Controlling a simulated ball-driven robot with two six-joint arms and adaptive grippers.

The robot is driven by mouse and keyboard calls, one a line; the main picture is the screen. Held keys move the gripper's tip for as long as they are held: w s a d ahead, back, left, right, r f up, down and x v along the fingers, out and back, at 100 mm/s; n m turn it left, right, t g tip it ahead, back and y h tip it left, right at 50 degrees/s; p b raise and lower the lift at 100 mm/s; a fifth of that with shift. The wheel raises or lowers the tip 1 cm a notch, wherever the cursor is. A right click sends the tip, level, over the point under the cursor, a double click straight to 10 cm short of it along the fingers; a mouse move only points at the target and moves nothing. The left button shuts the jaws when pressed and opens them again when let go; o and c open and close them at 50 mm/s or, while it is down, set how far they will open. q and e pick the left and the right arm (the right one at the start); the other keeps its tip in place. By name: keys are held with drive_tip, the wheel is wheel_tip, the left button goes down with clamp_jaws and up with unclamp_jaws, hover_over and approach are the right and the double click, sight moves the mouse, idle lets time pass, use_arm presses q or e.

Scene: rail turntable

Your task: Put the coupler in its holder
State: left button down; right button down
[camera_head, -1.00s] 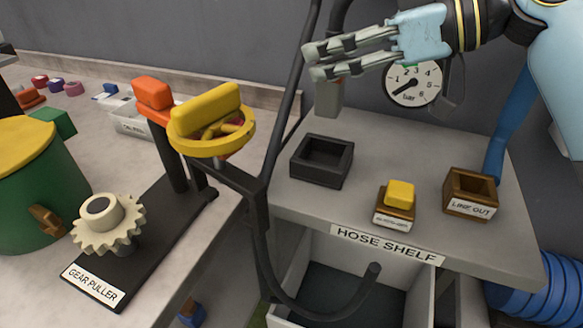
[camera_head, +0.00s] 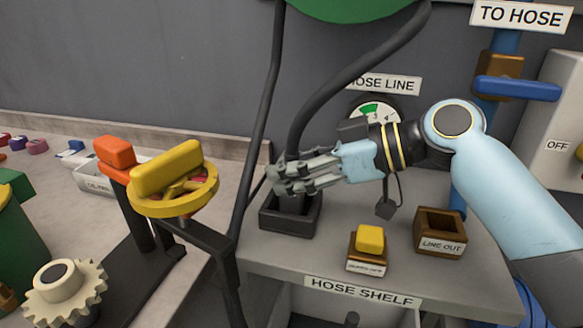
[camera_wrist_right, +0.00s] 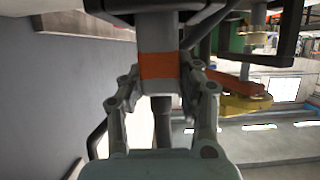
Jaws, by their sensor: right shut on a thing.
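The coupler (camera_head: 291,204) is a grey block on the end of a dark hose. My right gripper (camera_head: 276,179) comes in from the right and is shut on it. The coupler stands about upright, its lower end within the opening of the dark square holder (camera_head: 289,225) on the shelf. I cannot tell whether it touches the holder's floor. In the right wrist view the coupler (camera_wrist_right: 158,66), with an orange band, sits between the two fingers. The fingers hide part of it in the head view. My left gripper is out of view.
The hose shelf (camera_head: 345,264) also bears a yellow-topped block in a small brown box (camera_head: 369,243) and a brown "LINE OUT" box (camera_head: 440,233). A yellow handwheel (camera_head: 175,185) and the dark hose stand close at left. A gauge (camera_head: 374,111) is behind.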

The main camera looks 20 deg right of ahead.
drive_tip(key=shift+f, duration=0.1)
drive_tip(key=c, duration=0.9)
unclamp_jaws()
drive_tip(key=shift+c, duration=0.2)
drive_tip(key=shift+r, duration=0.2)
drive_tip(key=v, duration=1.2)
drive_tip(key=shift+f, duration=0.15)
